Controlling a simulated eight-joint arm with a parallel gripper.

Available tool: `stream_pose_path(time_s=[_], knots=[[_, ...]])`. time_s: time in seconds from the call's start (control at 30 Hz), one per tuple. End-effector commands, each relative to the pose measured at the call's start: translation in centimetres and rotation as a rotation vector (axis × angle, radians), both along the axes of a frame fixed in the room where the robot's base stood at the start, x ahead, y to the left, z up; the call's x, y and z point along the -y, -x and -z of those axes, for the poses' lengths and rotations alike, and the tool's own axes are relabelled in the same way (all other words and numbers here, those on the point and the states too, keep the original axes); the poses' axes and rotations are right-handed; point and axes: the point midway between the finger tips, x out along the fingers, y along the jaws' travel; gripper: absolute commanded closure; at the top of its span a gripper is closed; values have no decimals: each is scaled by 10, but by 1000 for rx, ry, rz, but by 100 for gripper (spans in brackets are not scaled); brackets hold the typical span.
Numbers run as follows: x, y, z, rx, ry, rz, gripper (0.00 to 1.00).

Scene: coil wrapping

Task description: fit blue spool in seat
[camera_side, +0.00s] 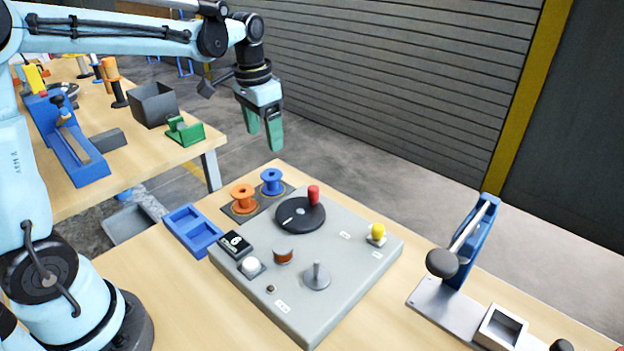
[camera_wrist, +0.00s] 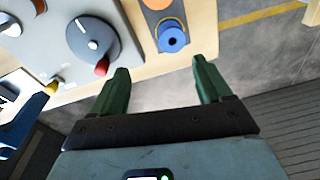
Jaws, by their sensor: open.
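The blue spool (camera_side: 272,182) stands upright on a dark holder plate (camera_side: 262,207) at the far corner of the grey panel, beside the orange spool (camera_side: 243,198). My gripper (camera_side: 264,139) is open and empty, above the blue spool and apart from it. In the wrist view the blue spool (camera_wrist: 173,38) lies beyond and between the green fingertips (camera_wrist: 158,66). A grey round disc with an upright pin (camera_side: 317,277) is on the near part of the panel. I cannot tell for sure whether it is the seat.
The grey panel (camera_side: 355,285) carries a dark dial with a red handle (camera_side: 300,214), a yellow knob (camera_side: 377,232), a white knob (camera_side: 250,265) and a copper coil (camera_side: 283,256). A blue tray (camera_side: 192,230) is left. A lever press (camera_side: 465,245) is right.

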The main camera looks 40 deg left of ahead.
Motion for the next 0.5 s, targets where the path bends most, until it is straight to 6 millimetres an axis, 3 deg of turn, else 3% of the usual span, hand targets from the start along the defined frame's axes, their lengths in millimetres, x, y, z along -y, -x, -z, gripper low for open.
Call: stream_pose_path(time_s=[0.2, 0.37, 0.5], knots=[[-18, -20, 15, -90, 14, 24, 22], [-21, -24, 22, -110, 17, 32, 22], [-21, -24, 40, -110, 17, 32, 22]])
